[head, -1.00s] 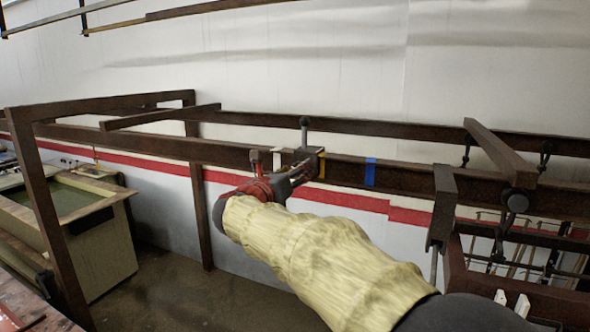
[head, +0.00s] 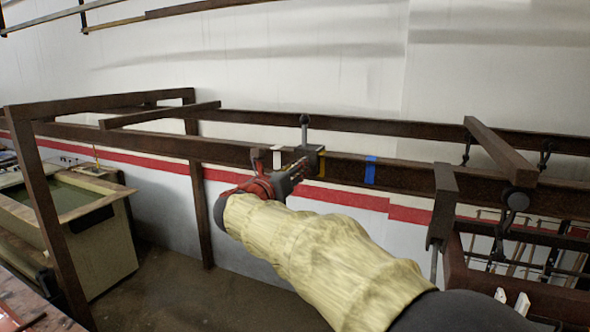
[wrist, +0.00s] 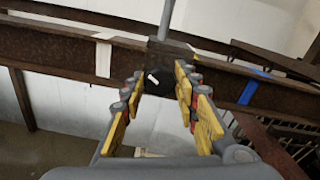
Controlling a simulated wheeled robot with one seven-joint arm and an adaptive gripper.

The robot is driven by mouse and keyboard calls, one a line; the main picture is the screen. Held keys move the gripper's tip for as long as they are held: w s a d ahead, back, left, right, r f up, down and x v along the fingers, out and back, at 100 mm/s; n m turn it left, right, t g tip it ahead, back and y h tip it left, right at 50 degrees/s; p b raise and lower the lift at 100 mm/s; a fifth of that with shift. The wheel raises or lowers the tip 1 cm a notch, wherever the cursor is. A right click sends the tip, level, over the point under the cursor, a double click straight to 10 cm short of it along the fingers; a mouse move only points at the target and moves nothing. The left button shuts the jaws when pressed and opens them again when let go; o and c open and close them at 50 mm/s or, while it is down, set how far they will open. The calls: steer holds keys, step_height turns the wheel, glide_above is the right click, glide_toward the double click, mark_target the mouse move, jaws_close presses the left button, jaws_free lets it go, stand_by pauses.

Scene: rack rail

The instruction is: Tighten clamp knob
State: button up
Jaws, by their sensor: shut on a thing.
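The clamp (head: 312,152) sits on the dark rusty rail, with a grey round-topped post rising from it. In the wrist view the clamp (wrist: 170,50) is a dark block with the post going up out of frame. A black knob (wrist: 157,81) with a short white mark faces me between the fingertips. My gripper (head: 296,178) reaches to the front of the clamp. In the wrist view my gripper's (wrist: 160,84) yellow-padded fingers are shut on the knob from both sides. The knob's sides are partly hidden by the fingers.
The rail (head: 415,177) carries white tape (head: 277,160) left of the clamp and blue tape (head: 370,171) to its right. A cross bar with a hanging bracket (head: 443,208) stands farther right.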

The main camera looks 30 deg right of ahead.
steer(key=shift+f+m+b, duration=0.1)
steer(key=shift+m+b, duration=0.2)
steer(key=shift+b, duration=0.2)
steer(key=shift+c, duration=0.5)
steer(key=shift+s+d+f+m+b, duration=0.1)
steer(key=shift+f+m+b, duration=0.05)
steer(key=shift+m+b, duration=4.25)
steer(key=shift+s+d+f+m+b, duration=0.1)
steer(key=shift+f+m+b, duration=0.05)
steer(key=shift+m+b, duration=4.25)
steer(key=shift+f+m+b, duration=0.15)
steer(key=shift+m+b, duration=4.15)
steer(key=shift+b, duration=0.2)
steer(key=o, duration=1.2)
steer(key=shift+r, duration=0.1)
steer(key=shift+c, duration=0.2)
